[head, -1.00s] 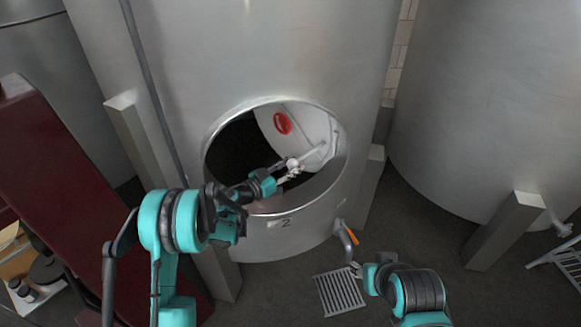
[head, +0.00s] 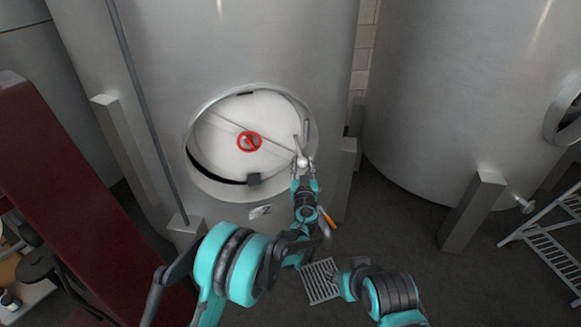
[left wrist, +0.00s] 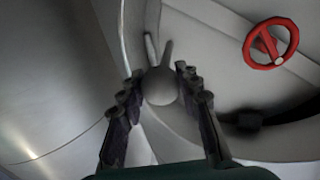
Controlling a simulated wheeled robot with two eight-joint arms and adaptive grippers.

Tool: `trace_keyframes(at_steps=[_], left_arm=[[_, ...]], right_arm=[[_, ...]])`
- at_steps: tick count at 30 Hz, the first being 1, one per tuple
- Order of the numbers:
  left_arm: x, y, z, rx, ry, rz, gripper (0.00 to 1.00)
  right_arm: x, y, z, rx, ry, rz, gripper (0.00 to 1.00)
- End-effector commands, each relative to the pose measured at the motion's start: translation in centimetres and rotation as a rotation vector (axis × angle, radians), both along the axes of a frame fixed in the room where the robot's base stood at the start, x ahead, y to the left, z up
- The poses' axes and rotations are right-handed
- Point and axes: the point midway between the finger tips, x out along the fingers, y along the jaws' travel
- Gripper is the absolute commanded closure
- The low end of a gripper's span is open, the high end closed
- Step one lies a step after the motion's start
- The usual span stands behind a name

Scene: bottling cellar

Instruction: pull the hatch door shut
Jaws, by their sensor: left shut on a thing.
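The hatch door (head: 222,150) is a pale round plate in the round opening of the steel tank marked 2. It has a red handwheel (head: 249,141) at its middle and a bar across it. A dark gap shows along its lower left, so it is not flush there. My left gripper (head: 303,165) is shut on the grey ball-ended handle at the door's right side. In the left wrist view the handle's ball (left wrist: 160,86) sits between the two fingers. My right gripper (head: 337,279) is low at the right, apart from the door; its fingers are too small to read.
A valve with an orange handle (head: 328,216) sticks out below the hatch, close to my left arm. A floor grate (head: 319,283) lies beneath. A dark red panel (head: 75,190) stands at left, a white rack (head: 550,240) at right.

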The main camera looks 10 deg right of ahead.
Motion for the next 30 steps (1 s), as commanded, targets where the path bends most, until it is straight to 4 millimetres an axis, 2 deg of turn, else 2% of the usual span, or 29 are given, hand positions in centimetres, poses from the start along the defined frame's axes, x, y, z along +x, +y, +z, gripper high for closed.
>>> trace_keyframes(at_steps=[3, 10, 29, 30], left_arm=[[-0.4, -1.5, -0.1, -0.001, 0.000, 0.076, 1.00], [-0.5, -3.1, -0.1, -0.002, 0.001, 0.182, 1.00], [-0.6, -4.0, 0.0, -0.003, 0.001, 0.229, 1.00], [-0.6, -4.0, 0.0, -0.003, 0.001, 0.229, 0.64]], right_arm=[[0.0, 0.0, -0.1, 0.000, 0.000, 0.000, 0.60], [0.0, 0.0, -0.2, 0.000, 0.000, 0.000, 0.60], [0.0, 0.0, -0.2, 0.000, 0.000, 0.000, 0.60], [0.0, 0.0, -0.2, 0.000, 0.000, 0.000, 0.60]])
